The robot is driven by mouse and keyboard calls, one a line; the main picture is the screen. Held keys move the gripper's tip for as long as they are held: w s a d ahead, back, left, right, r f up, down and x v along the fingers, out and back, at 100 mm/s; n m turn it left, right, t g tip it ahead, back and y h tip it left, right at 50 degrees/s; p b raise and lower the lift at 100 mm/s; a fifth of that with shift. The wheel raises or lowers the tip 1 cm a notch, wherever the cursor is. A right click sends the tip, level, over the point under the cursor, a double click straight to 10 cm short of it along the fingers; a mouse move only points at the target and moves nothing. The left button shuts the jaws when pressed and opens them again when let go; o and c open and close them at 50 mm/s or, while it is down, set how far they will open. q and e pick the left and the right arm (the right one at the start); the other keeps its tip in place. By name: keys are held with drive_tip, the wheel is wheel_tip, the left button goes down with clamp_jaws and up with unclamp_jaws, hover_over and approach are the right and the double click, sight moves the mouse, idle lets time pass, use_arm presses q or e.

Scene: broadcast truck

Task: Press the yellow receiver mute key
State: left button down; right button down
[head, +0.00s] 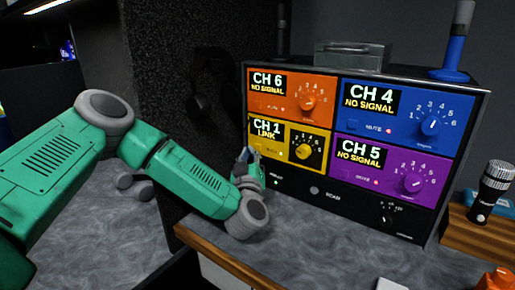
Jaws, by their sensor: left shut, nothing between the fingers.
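The yellow receiver (318,137) is the lower left panel of the rack, with a display reading CH 1 LINK and a black and yellow knob (304,152) pointing near 1. Its mute label and a small lit lamp (281,154) sit below the display. My left gripper (247,156) is shut and empty, with its fingertips at the lower left edge of the yellow panel, close to the mute key's area. I cannot tell whether the tips touch the panel. The mute key itself is hard to make out and may be partly hidden by the fingers. My right gripper is not in view.
An orange receiver (286,108), a blue one (401,122) and a purple one (385,174) surround it, all reading NO SIGNAL. A dark foam wall (180,75) stands left of the rack. A microphone (491,188) stands at the right. The grey counter in front is mostly clear.

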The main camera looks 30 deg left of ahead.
use_arm(q)
drive_tip(key=s+p, duration=0.2)
drive_tip(key=s, duration=0.3)
drive_tip(key=shift+s+a, duration=0.1)
drive_tip(key=shift+a, duration=0.1)
drive_tip(key=shift+r, duration=0.1)
